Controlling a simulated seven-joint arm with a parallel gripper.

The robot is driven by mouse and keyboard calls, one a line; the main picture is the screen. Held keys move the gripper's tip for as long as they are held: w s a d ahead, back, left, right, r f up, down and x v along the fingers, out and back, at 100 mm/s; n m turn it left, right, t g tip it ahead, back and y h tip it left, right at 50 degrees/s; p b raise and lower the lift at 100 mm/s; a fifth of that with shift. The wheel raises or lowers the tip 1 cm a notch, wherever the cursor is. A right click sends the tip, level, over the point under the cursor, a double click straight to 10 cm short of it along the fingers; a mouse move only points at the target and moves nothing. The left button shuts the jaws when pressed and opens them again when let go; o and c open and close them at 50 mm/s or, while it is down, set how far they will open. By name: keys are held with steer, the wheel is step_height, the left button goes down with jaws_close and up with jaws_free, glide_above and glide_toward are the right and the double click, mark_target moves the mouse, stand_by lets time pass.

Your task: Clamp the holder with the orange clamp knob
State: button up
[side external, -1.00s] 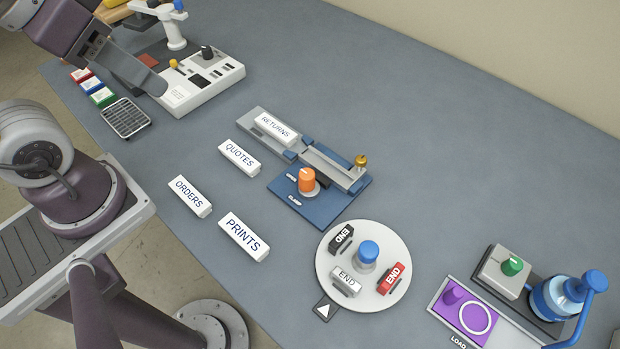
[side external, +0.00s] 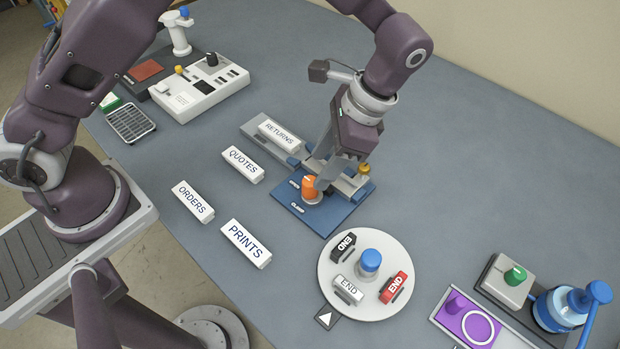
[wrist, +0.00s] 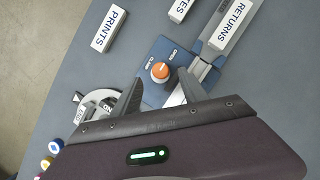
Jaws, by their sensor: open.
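The orange clamp knob (side external: 309,187) stands on the blue base (side external: 336,217) of the holder (side external: 256,142). In the wrist view the knob (wrist: 160,71) has a white line on top, with OPEN and CLAMP printed beside it. I cannot tell for certain which label the line points at. The white RETURNS plate (side external: 279,134) lies on the holder's grey rail. My gripper (wrist: 160,78) is open, with one fingertip on each side of the knob in the wrist view. In the side view my gripper (side external: 318,176) is low at the knob; contact is unclear.
A brass knob (side external: 364,170) stands at the holder's right end. The QUOTES (side external: 243,164), ORDERS (side external: 193,201) and PRINTS (side external: 246,243) plates lie to the left. The back right of the table is clear.

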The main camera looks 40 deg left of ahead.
mark_target(310, 181)
steer(key=x, duration=0.6)
steer(key=shift+a, duration=0.1)
jaws_close()
